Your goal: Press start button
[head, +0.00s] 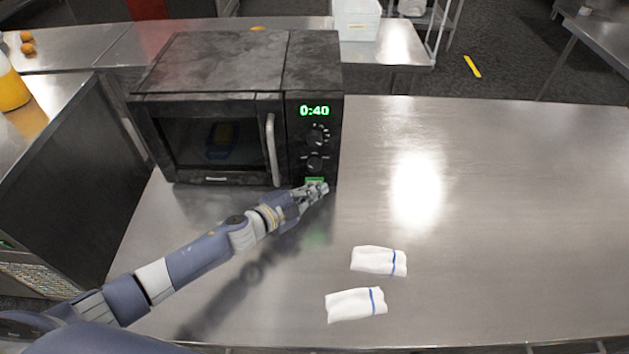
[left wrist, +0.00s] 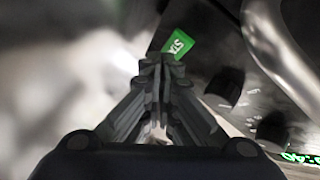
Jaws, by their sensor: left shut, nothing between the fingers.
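A black microwave (head: 220,105) stands on the steel counter with its door shut. Its green display (head: 314,111) reads 0:40, and two dark knobs sit below it. The green start button (head: 315,180) is at the bottom of the control panel, partly hidden by my left gripper (head: 322,188). In the left wrist view the start button (left wrist: 179,43) shows part of its lettering just past the shut fingertips (left wrist: 161,62). The left gripper is empty and at the button; I cannot tell if it touches. My right gripper is not in view.
Two folded white cloths with blue stripes, one farther back (head: 372,260) and one nearer (head: 352,305), lie on the counter (head: 500,220). The counter to the right is clear. The silver door handle (head: 271,150) juts out left of the panel. A blue and yellow item shows behind the door glass.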

